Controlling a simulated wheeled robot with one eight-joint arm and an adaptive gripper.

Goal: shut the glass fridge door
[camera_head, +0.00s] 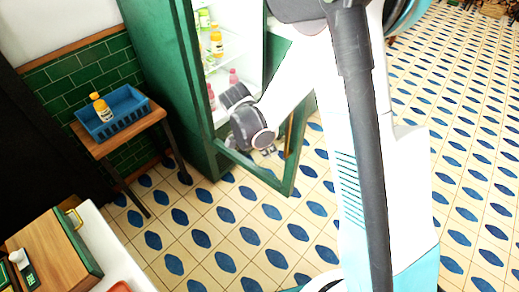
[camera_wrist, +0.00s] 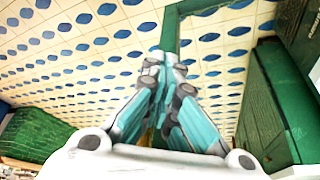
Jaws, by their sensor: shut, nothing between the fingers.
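The green fridge (camera_head: 190,85) stands at the upper middle of the head view, its shelves showing bottles. Its glass door stands open, with its green frame (camera_head: 291,165) jutting out over the floor. My gripper (camera_head: 268,151) is at the lower part of the door, largely hidden behind my wrist. In the wrist view my gripper (camera_wrist: 164,60) is shut and empty, its fingertips overlapping a green frame bar (camera_wrist: 170,25). I cannot tell whether they touch it. The fridge body shows as a green panel (camera_wrist: 262,105) at the right.
A wooden side table (camera_head: 90,146) with a blue crate (camera_head: 118,126) and a yellow-orange bottle (camera_head: 101,107) stands left of the fridge. A white counter (camera_head: 110,245) is at the lower left. Tiled floor is clear in front of the door.

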